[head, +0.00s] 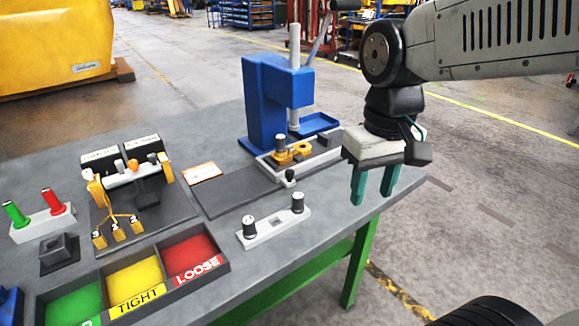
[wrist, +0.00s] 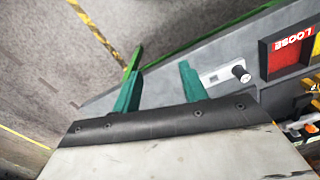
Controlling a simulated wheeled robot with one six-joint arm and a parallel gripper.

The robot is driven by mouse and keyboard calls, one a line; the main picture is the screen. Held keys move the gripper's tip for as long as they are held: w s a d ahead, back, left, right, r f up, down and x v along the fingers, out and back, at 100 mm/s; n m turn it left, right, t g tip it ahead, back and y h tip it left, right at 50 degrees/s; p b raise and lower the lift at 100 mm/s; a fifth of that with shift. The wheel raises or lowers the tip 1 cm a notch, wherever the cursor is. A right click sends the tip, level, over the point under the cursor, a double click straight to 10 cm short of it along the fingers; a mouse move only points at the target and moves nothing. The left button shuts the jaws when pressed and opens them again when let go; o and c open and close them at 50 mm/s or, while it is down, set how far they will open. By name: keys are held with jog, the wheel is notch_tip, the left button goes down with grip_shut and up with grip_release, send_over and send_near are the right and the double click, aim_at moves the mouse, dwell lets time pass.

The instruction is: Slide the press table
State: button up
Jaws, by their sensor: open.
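A blue press (head: 264,108) with a grey column and lever stands at the back right of the workbench. At its foot is the light grey press table (head: 322,156), carrying a brass-yellow fixture (head: 292,153) with a dark-topped pin. A small black knob (head: 289,176) stands at the press table's front. My gripper (head: 372,193) is open and empty, its green fingers pointing down near the bench's right edge, to the right of the press table and apart from it. In the wrist view my gripper (wrist: 160,75) has its fingers spread; the press is not visible there.
A grey block with two black knobs (head: 273,225) lies in front of the press; it also shows in the wrist view (wrist: 222,77). Green, yellow and red bins (head: 228,262) line the front. A gauge stand (head: 133,180) is at left. Free floor lies right of the bench.

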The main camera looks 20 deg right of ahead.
send_over(290, 171)
jog(key=f, duration=0.4)
jog(key=shift+s+f, duration=0.15)
jog(key=shift+s, duration=0.05)
jog(key=shift+w+f, duration=0.15)
jog(key=shift+w, duration=0.05)
notch_tip(290, 171, down, 8)
jog(key=shift+r, duration=0.25)
